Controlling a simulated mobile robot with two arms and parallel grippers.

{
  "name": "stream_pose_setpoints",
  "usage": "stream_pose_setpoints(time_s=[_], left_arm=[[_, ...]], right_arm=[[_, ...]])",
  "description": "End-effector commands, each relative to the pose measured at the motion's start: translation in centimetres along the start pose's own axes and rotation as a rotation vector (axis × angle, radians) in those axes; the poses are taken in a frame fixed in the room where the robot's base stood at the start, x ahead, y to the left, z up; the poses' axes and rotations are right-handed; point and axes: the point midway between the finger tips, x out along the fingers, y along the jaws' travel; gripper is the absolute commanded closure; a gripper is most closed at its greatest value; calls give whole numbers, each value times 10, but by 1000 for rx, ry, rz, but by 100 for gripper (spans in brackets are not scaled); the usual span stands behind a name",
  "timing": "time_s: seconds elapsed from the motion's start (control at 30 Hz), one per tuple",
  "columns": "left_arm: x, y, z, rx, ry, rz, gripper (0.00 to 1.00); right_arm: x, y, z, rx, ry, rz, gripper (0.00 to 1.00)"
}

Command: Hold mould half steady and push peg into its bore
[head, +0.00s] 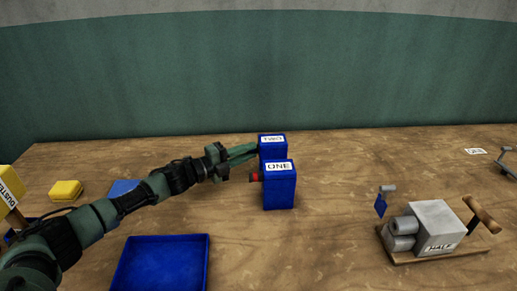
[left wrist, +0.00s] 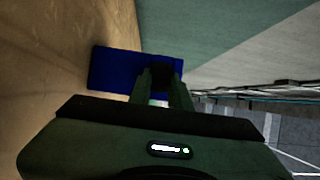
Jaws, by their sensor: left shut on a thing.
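A blue block marked ONE (head: 280,190) stands upright on the bench, with a short red peg (head: 257,177) sticking out of its left side. A second blue block (head: 270,151) with a white label stands just behind it, partly hidden. My left gripper (head: 256,151) reaches the left side of the rear block. In the left wrist view, the fingers close on a small dark stub (left wrist: 162,73) in front of a blue block (left wrist: 115,70). Whether the stub is a peg, and how deep it sits, I cannot tell. My right gripper is not in view.
A blue tray (head: 160,236) lies front left. Yellow blocks (head: 66,190) and a flat blue piece (head: 122,188) are further left, near my arm. A grey press marked HALF (head: 436,226) stands on a wooden base at right. Bench between the blocks and press is clear.

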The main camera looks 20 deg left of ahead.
Motion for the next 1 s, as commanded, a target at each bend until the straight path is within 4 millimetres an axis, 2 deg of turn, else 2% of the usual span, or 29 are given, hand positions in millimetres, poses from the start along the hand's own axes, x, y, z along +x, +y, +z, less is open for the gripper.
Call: stream_pose_setpoints(time_s=[1.0], left_arm=[[-17, -1, 11, 1, -4, -2, 100]], right_arm=[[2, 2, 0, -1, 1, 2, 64]])
